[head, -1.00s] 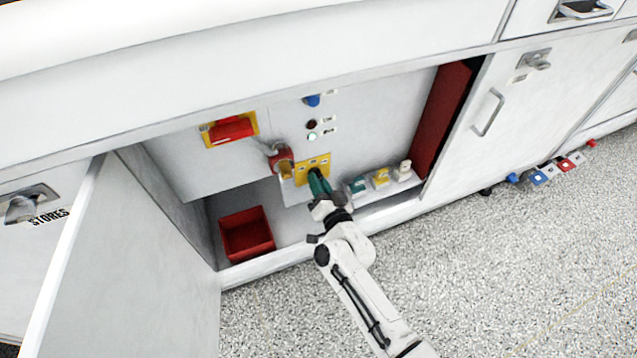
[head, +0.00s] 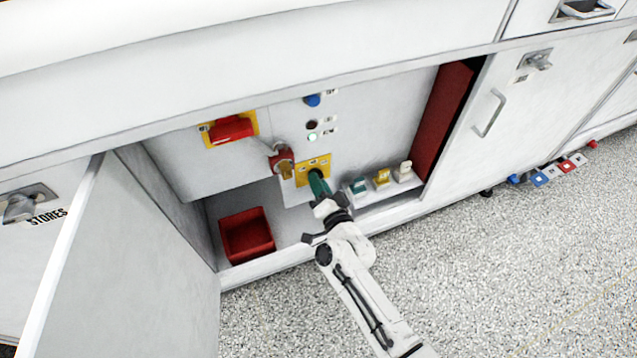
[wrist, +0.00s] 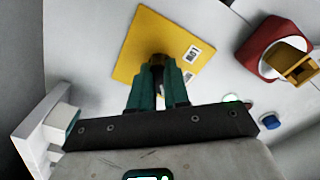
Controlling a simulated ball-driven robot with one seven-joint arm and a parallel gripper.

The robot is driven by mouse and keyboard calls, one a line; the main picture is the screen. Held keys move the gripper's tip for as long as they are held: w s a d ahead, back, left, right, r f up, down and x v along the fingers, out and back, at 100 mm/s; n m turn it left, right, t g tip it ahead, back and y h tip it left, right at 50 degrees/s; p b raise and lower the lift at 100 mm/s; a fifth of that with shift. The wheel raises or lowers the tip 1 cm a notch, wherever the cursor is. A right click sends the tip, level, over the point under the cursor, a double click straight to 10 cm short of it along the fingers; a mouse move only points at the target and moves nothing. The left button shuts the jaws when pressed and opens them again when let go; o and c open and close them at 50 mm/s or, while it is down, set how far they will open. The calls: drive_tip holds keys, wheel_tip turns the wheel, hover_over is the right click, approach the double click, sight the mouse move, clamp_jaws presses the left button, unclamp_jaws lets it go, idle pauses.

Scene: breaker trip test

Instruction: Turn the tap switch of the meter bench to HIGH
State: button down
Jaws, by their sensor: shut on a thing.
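The tap switch shows as a yellow plate (head: 318,160) low on the grey panel inside the open cabinet. My gripper (head: 314,174) reaches up to the plate from the lower right. Its green fingers (wrist: 158,76) are shut on the dark knob in the wrist view. The fingers hide most of the knob, so I cannot tell which position it points to.
A red handle (head: 231,129) sits upper left. A red bin (head: 246,235) stands on the cabinet floor. Several small coloured blocks (head: 381,178) line the ledge to the right. The open door (head: 130,270) stands at left.

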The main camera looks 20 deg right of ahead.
drive_tip(key=c, duration=1.1)
unclamp_jaws()
drive_tip(key=shift+s, duration=0.1)
drive_tip(key=s+p, duration=0.3)
drive_tip(key=s, duration=0.7)
drive_tip(key=shift+s, duration=0.35)
